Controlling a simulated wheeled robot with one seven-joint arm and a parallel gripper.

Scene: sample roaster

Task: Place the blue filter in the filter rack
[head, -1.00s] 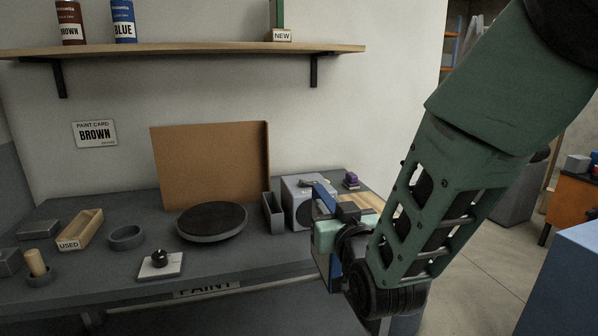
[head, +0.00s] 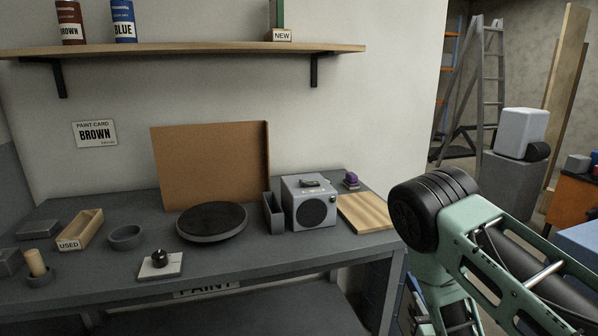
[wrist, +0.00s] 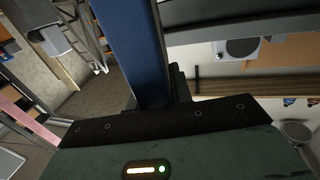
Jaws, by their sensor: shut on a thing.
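A long flat blue piece, apparently the blue filter (wrist: 145,45), stands out from my gripper (wrist: 165,98) in the wrist view. The dark jaws are shut on its near end. In the head view my arm fills the lower right, beside the bench's right end, and my gripper is mostly hidden or cut off there. No part is clearly labelled as the filter rack. A grey open-topped slot box (head: 273,213) stands on the bench left of the radio. A holder marked NEW (head: 281,36) with a green upright piece sits on the shelf.
The bench (head: 215,262) carries a tray marked USED (head: 70,243), a round turntable (head: 212,222), a brown panel (head: 210,165), a grey radio (head: 309,203) and a wooden board (head: 366,212). A ladder (head: 487,80) and a grey pedestal (head: 515,185) stand at right. Bench front is mostly clear.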

